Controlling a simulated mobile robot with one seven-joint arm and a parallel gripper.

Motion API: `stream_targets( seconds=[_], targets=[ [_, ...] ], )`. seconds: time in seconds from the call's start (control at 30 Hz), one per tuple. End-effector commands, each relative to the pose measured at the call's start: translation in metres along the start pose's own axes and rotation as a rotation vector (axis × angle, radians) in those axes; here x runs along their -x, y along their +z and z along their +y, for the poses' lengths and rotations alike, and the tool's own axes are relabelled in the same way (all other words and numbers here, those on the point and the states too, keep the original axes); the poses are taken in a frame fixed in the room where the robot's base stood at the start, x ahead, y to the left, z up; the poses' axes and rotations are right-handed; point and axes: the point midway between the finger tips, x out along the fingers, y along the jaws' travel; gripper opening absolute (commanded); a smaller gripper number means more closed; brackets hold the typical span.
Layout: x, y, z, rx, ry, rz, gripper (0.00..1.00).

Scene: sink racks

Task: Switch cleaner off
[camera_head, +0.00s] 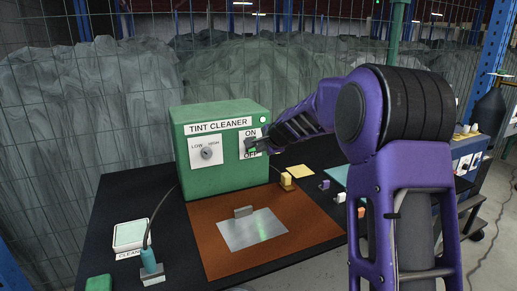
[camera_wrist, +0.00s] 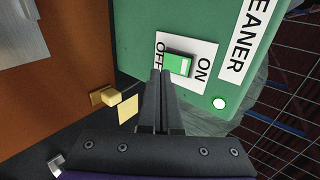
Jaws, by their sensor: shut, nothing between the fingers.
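The green tint cleaner box (camera_head: 222,178) stands on the dark table, with a white ON/OFF plate on the right of its front. In the wrist view, the green rocker switch (camera_wrist: 180,65) sits on that plate (camera_wrist: 203,53) between the words ON and OFF. I cannot tell which end of the rocker is pressed in. A round lamp (camera_wrist: 219,103) beside the plate looks bright white. My gripper (camera_wrist: 161,73) is shut and empty, its fingertips by the OFF end of the switch; contact is unclear. In the head view my gripper (camera_head: 262,143) partly covers the plate.
A LOW/HIGH knob (camera_head: 207,152) is left of the switch. A brown mat (camera_head: 215,261) with a metal plate (camera_head: 250,230) lies in front. A yellow block (camera_head: 286,181) and several small blocks lie to the right. A wire fence stands behind.

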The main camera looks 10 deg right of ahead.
Motion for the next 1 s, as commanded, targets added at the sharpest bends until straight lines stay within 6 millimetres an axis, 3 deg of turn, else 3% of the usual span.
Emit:
stream_targets(
  seconds=[0.1, 0.4, 0.6, 1.0],
  targets=[
    [0.032, -0.001, -0.001, 0.002, -0.003, 0.004, 0.0],
    [0.085, -0.001, 0.0, 0.0, 0.0, 0.003, 0.0],
    [0.097, -0.001, 0.001, 0.0, 0.002, 0.002, 0.0],
    [0.099, 0.0, 0.001, 0.0, 0.003, -0.001, 0.0]
  ],
)
